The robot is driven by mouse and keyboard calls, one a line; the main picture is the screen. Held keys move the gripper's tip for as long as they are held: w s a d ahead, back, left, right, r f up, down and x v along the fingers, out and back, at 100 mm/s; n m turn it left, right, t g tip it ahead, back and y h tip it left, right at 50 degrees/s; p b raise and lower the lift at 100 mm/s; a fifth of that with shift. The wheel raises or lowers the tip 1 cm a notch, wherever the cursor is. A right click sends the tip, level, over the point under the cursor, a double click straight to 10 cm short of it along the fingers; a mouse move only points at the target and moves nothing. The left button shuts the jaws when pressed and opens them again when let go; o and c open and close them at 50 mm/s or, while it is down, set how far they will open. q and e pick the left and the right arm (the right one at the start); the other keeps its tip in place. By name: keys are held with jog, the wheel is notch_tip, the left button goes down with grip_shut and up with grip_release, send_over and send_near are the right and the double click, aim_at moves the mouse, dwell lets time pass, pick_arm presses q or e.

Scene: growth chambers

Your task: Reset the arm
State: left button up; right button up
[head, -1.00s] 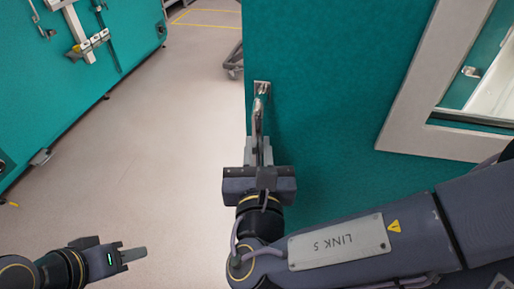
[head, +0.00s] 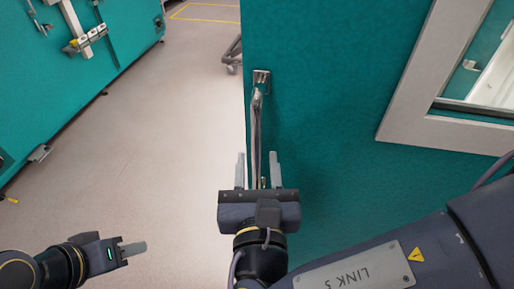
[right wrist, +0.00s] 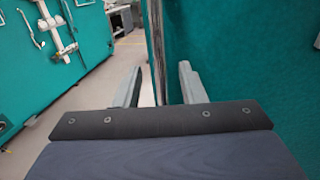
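My right gripper (head: 257,162) is open at the lower end of the upright metal door handle (head: 256,125). Its two fingers are spread, one on each side of the bar as seen in the head view, with gaps to it. My left gripper (head: 133,249) hangs at the lower left over the floor, away from everything. Its fingers are seen edge-on, so its opening is unclear.
The teal door (head: 330,90) with a pale-framed window (head: 405,75) fills the right side, close to my right arm. Another teal chamber (head: 40,100) with latches stands at the left. The floor (head: 170,150) between them is clear. A cart wheel (head: 232,68) shows behind the door edge.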

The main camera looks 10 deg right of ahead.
jog(key=shift+s+a, duration=0.15)
jog(key=shift+s, duration=0.8)
jog(key=w+d+f+m+g+h, duration=0.1)
jog(key=d+f+m+g+h, duration=0.15)
jog(key=d+m, duration=0.2)
jog(key=w+d+f+m+g+h, duration=0.1)
jog(key=d+f+m+g+h, duration=0.15)
jog(key=d, duration=0.25)
jog(key=s+d+f+m+g+y, duration=0.3)
jog(key=f+m+y, duration=0.1)
jog(key=m, duration=1)
jog(key=s+d+f+m+g+y, duration=0.3)
jog(key=m+y, duration=0.4)
jog(key=m, duration=0.8)
jog(key=shift+d+f+g, duration=0.25)
jog(key=shift+f+g, duration=0.35)
jog(key=shift+f, duration=0.15)
